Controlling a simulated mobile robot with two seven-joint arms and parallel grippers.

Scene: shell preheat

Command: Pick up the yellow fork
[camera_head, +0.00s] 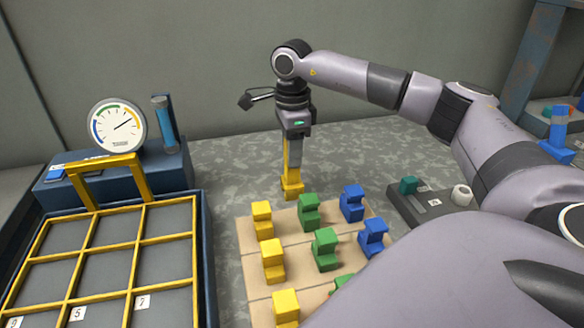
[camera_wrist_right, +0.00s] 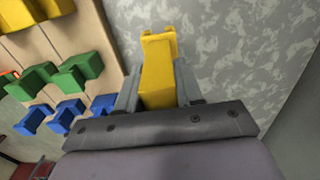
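The yellow fork (camera_head: 292,180) is upright below my right gripper (camera_head: 294,150), just behind the back edge of the tan board. In the right wrist view the yellow fork (camera_wrist_right: 158,72) lies between the two grey fingers of my right gripper (camera_wrist_right: 155,88), which press against its sides. Its far end shows a notch between two short prongs. I cannot tell whether its lower end touches the table. My left gripper is not in view.
The tan board (camera_head: 249,238) holds several yellow, green and blue stepped blocks. A blue case with a yellow-gridded tray (camera_head: 134,210) and a gauge (camera_head: 118,126) stands at left. A dark panel (camera_head: 415,210) with knobs is right of the board. Grey table behind the board is clear.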

